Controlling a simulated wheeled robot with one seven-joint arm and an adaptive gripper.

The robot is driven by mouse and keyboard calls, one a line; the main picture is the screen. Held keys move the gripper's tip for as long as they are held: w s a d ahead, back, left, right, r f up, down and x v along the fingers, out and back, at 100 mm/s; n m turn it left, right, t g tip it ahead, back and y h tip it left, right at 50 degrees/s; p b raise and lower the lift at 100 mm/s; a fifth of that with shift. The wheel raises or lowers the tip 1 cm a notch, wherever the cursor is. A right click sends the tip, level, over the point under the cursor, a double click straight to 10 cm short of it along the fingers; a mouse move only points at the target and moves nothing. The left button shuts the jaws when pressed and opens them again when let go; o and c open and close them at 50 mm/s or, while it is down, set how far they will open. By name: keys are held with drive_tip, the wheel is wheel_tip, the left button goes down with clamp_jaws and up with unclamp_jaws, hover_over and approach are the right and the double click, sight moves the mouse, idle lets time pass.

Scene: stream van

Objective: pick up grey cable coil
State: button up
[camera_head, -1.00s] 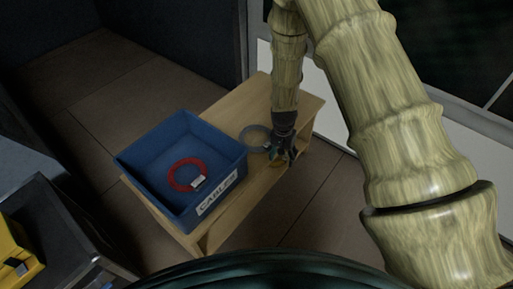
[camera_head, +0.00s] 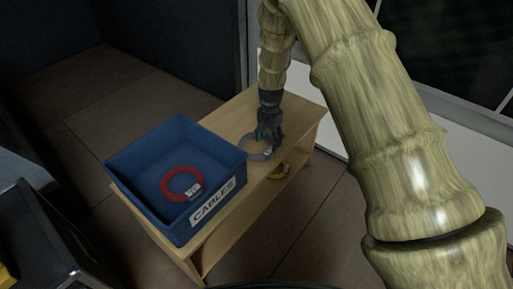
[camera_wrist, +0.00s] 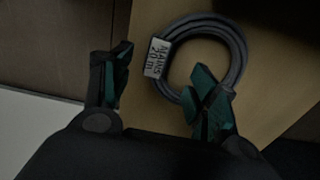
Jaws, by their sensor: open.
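The grey cable coil (camera_head: 257,157) lies flat on the wooden bench, just right of the blue bin. In the wrist view the grey coil (camera_wrist: 238,56) is a dark ring with a white tag reading "20 m" on its left side. My gripper (camera_head: 268,136) points down at the coil's back right part, partly covering it. In the wrist view my gripper (camera_wrist: 160,68) is open and empty. Its right finger overlaps the ring's lower part, and its left finger is outside the ring, left of the tag. I cannot tell whether the fingers touch the coil.
A blue bin (camera_head: 131,180) labelled CABLES stands on the bench (camera_head: 238,115) and holds a red cable coil (camera_head: 164,184). A dark case (camera_head: 50,235) is at the lower left. A wall is behind the bench.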

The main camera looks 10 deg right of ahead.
sight(269, 150)
drive_tip(key=shift+s+d+f+b, duration=0.1)
drive_tip(key=shift+f+b, duration=0.2)
drive_tip(key=shift+f, duration=1.35)
drive_tip(key=shift+s+f+b, duration=0.1)
drive_tip(key=shift+f+b, duration=0.15)
drive_tip(key=shift+f, duration=1.4)
drive_tip(key=shift+w, duration=0.1)
clamp_jaws()
drive_tip(key=shift+r, duration=0.15)
